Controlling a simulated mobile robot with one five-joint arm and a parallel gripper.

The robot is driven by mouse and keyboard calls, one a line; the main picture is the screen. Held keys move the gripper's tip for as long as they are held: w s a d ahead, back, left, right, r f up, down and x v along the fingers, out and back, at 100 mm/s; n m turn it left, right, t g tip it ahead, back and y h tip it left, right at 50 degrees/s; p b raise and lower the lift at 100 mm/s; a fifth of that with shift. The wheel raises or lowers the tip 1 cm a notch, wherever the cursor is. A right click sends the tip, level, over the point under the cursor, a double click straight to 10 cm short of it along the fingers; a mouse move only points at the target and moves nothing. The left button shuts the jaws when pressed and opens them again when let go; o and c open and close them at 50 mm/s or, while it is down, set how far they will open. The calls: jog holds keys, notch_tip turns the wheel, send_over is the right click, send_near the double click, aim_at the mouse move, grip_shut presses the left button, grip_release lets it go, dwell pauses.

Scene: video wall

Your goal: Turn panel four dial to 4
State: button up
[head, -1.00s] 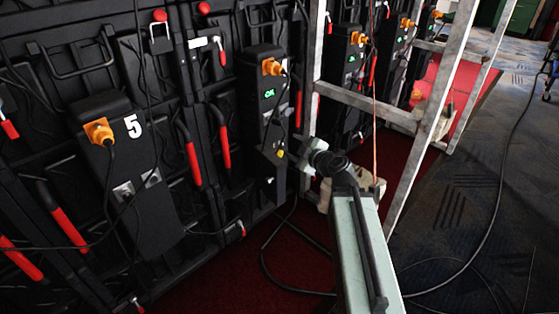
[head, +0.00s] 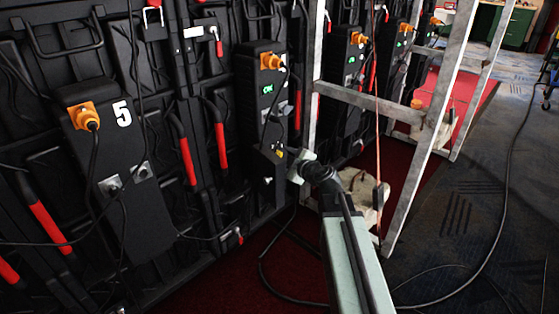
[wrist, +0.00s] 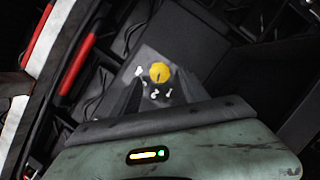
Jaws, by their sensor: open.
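The yellow dial (wrist: 160,72) sits on a grey plate on a black panel box, with small white marks beside it too small to read. A short dark line shows on its face. In the head view the small yellow dial (head: 279,153) is low on the black box (head: 259,112) to the right of the one marked 5. That box carries a green lit display. My gripper (wrist: 159,95) is open, its two dark fingers pointing toward the dial, which shows between and beyond them. Contact cannot be told. In the head view my gripper (head: 297,166) is just right of the dial.
The panel marked 5 (head: 123,114) is at left, with red-handled levers (head: 188,160) between. A metal frame (head: 424,150) stands close right of my arm. Black cables (head: 268,270) lie on the red floor. Carpet (head: 470,220) at right is mostly open.

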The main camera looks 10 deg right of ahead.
jog(key=shift+x, duration=1.2)
grip_shut()
jog(key=shift+d+r+m+g+y+p, duration=0.1)
jog(key=shift+m+g+y+p, duration=0.2)
jog(key=shift+m+g+p, duration=0.6)
jog(key=m, duration=0.1)
jog(key=m+y, duration=0.1)
jog(key=m, duration=0.1)
jog(key=shift+w+d+g+y, duration=0.1)
jog(key=shift+d+g+y, duration=0.1)
jog(key=shift+g+y, duration=0.1)
jog(key=shift+w+d+m+g+y+b, duration=0.1)
jog(key=shift+m+g+y+b, duration=0.3)
jog(key=shift+m+y, duration=0.8)
jog(key=shift+w+d+m+g+y+b, duration=0.15)
jog(key=shift+m+g+y, duration=0.4)
jog(key=shift+m, duration=1.35)
jog(key=shift+s+a, duration=0.1)
